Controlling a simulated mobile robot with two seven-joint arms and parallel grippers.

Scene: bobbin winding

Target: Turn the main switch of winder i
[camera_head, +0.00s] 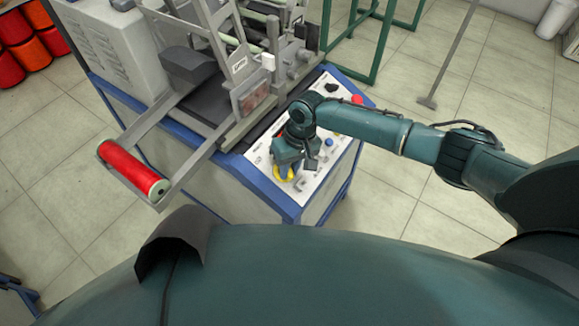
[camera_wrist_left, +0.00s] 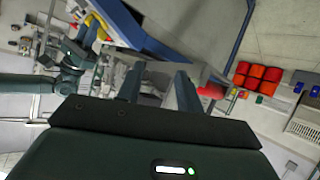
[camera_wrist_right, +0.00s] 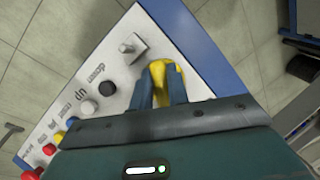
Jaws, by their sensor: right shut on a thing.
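The winder (camera_head: 130,60) has a sloping white control panel (camera_head: 322,178) with a blue frame at its front right. A yellow switch part (camera_head: 283,173) sits at the panel's near corner, partly hidden under my right gripper (camera_head: 287,165). In the right wrist view, my right gripper (camera_wrist_right: 167,88) is shut on the yellow switch (camera_wrist_right: 165,72), with one finger on each side. The switch's base and pointer are hidden. My left gripper (camera_wrist_left: 158,88) shows in the left wrist view, fingers apart and nothing between them, away from the panel.
In the right wrist view, a grey selector knob (camera_wrist_right: 130,47) and a black button (camera_wrist_right: 107,88) sit close to the fingers, with several coloured buttons beyond. A red roll (camera_head: 133,168) on a bracket juts out left of the panel. Red spools (camera_head: 20,45) stand at upper left.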

